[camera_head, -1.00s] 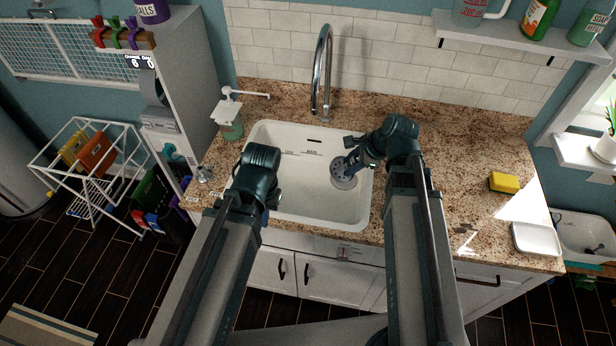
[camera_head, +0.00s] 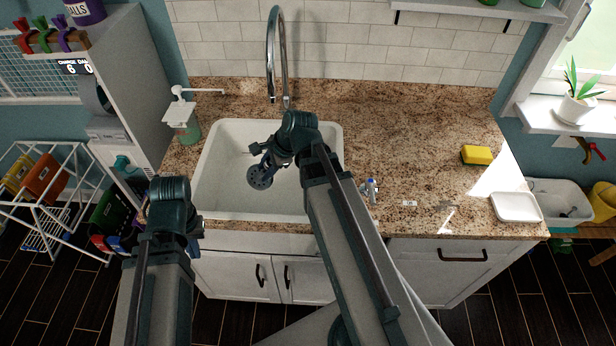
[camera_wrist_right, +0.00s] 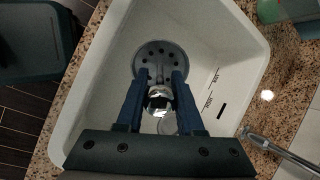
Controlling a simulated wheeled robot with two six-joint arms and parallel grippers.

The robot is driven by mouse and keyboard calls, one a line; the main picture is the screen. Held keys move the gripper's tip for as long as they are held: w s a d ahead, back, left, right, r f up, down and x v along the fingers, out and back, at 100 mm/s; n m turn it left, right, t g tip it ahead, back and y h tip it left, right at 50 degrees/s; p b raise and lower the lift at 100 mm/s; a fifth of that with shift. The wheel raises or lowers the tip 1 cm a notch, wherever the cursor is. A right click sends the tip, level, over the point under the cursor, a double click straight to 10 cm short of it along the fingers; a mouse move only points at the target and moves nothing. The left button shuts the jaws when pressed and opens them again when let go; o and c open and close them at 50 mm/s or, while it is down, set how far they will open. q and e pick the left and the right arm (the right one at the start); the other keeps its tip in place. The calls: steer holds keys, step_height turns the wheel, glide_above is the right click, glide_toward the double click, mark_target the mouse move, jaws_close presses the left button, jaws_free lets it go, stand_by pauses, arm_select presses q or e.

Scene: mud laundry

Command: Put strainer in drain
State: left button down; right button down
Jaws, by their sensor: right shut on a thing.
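My right gripper (camera_head: 268,160) is shut on the strainer (camera_head: 261,177), a grey disc with holes, held over the middle of the white sink (camera_head: 212,172). In the right wrist view, the fingers (camera_wrist_right: 157,82) pinch the strainer's shiny round knob, and its perforated disc (camera_wrist_right: 150,52) shows beyond them. The disc looks tilted and seems clear of the basin floor. A pale round shape, perhaps the drain (camera_wrist_right: 168,124), shows partly between the fingers; in the head view the drain is hidden. My left gripper (camera_head: 192,243) is near the sink's front left corner; its jaws are not clear.
The tall faucet (camera_head: 272,55) stands behind the sink. A soap dispenser (camera_head: 183,118) is at back left. A blue-topped tap handle (camera_head: 370,190) is right of the sink. A yellow sponge (camera_head: 477,155) and white dish (camera_head: 516,207) lie on the right counter. The counter's middle is clear.

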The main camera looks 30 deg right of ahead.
steer(key=d+f+m+g+h+b, duration=0.4)
steer(key=d+f+m+b, duration=0.1)
steer(key=d+f+b, duration=1.35)
steer(key=w+d, duration=0.1)
steer(key=w, duration=0.3)
steer(key=w+d+f, duration=0.1)
steer(key=w+d, duration=0.1)
steer(key=w, duration=0.3)
steer(key=w+d+f, duration=0.1)
steer(key=w+d, duration=0.1)
steer(key=w, duration=0.2)
steer(key=shift+w+f+p, duration=0.2)
steer(key=shift+f+p, duration=0.05)
steer(key=shift+p, duration=0.15)
steer(key=f+b, duration=0.2)
steer(key=w+f+b, duration=0.1)
steer(key=f+b, duration=0.1)
steer(key=shift+d, duration=0.25)
steer(key=shift+r, duration=0.15)
steer(key=shift+s, duration=0.1)
steer(key=c, duration=1)
jaws_free()
steer(key=o, duration=0.5)
steer(key=shift+c, duration=0.2)
